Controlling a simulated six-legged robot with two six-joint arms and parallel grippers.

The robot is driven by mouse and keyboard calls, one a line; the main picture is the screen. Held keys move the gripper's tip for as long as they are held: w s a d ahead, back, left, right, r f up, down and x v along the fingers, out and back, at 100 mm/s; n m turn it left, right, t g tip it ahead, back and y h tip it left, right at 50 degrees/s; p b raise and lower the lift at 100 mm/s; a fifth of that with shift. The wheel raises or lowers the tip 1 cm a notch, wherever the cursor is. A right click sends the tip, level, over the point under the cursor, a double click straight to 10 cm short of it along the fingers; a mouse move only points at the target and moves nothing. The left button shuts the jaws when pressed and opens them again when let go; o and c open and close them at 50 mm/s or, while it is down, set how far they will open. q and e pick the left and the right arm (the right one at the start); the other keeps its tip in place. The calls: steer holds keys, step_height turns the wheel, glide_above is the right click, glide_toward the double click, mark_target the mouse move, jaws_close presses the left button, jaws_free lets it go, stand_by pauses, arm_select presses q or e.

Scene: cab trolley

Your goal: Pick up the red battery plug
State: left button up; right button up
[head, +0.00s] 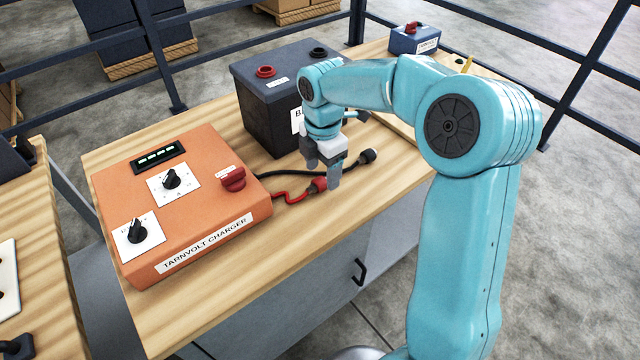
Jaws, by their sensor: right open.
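The red battery plug (318,185) lies on the wooden bench top at the end of a short red cable (290,197) from the orange charger (185,205). My right gripper (323,172) points down right at the plug, with its jaws open. One grey finger stands just to the right of the plug and hides part of it. I cannot tell whether the finger touches the plug. A black plug (367,156) on a black cable lies just right of the gripper. My left gripper is not in view.
The dark battery (262,115), with a red terminal (265,71) and a black terminal (318,52), stands behind the gripper. A small blue box (415,40) sits at the back right. Dark rails (215,55) run behind the bench. The bench's front strip is clear.

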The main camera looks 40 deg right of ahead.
mark_target(319, 179)
steer(key=f, duration=0.1)
steer(key=w+f, duration=0.1)
steer(key=f, duration=0.1)
steer(key=shift+w+a+f, duration=0.1)
steer(key=shift+f, duration=0.4)
steer(key=shift+s+r, duration=0.1)
steer(key=shift+s, duration=0.2)
steer(key=shift+w, duration=0.25)
steer(key=c, duration=1.1)
steer(key=shift+s, duration=0.1)
jaws_close()
